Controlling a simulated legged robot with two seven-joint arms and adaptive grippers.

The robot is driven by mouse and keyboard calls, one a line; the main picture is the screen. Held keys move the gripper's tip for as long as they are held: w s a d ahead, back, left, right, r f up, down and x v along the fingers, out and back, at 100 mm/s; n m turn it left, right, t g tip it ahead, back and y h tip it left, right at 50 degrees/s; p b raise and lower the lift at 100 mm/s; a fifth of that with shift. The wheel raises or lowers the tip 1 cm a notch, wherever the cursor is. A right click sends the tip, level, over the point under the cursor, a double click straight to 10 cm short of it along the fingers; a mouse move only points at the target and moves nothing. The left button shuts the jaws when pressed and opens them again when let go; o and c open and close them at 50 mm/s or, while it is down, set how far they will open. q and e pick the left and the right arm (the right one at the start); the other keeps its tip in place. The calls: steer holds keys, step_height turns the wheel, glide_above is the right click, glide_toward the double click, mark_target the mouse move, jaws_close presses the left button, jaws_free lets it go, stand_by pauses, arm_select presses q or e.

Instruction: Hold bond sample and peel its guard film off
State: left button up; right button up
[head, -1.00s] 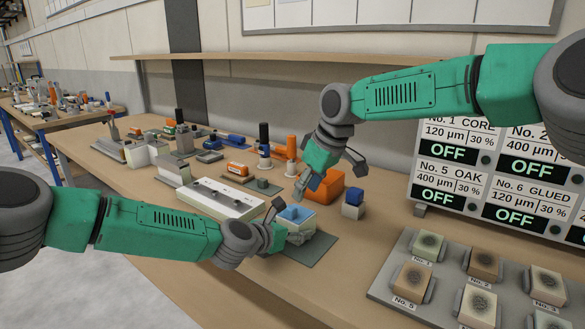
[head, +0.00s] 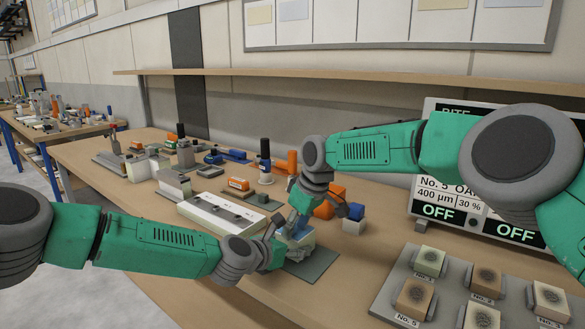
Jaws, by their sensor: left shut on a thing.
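The bond sample (head: 304,241) is a small pale block with a blue guard film on top, above a dark green-grey mat (head: 316,265). My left gripper (head: 284,243) reaches it from the left and is shut on it. My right gripper (head: 297,224) points down over the sample, its fingertips at or just above the blue film. I cannot tell whether they touch the film or how far apart they are. The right fingers hide much of the film, and the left gripper hides the sample's left side.
A long white fixture (head: 214,212) lies left of the sample. An orange block (head: 325,209) and a small blue-topped block (head: 355,220) stand behind and to the right. A grey tray (head: 446,301) of labelled samples and a display panel (head: 440,190) are at right. Bare bench lies between mat and tray.

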arm_select(q)
steer(key=shift+f, duration=0.1)
arm_select(e)
steer(key=shift+f, duration=0.1)
jaws_close()
steer(key=shift+d, duration=0.15)
steer(key=shift+w+d+r, duration=0.1)
steer(key=shift+w+r, duration=0.1)
steer(key=shift+r, duration=0.05)
steer(key=shift+s+r, duration=0.1)
steer(key=shift+r, duration=0.35)
arm_select(q)
steer(key=shift+f, duration=0.1)
arm_select(e)
step_height(320, 180, up, 7)
steer(key=w, duration=0.2)
steer(key=shift+a, duration=0.2)
stand_by(0.5)
arm_select(q)
steer(key=o, duration=1.7)
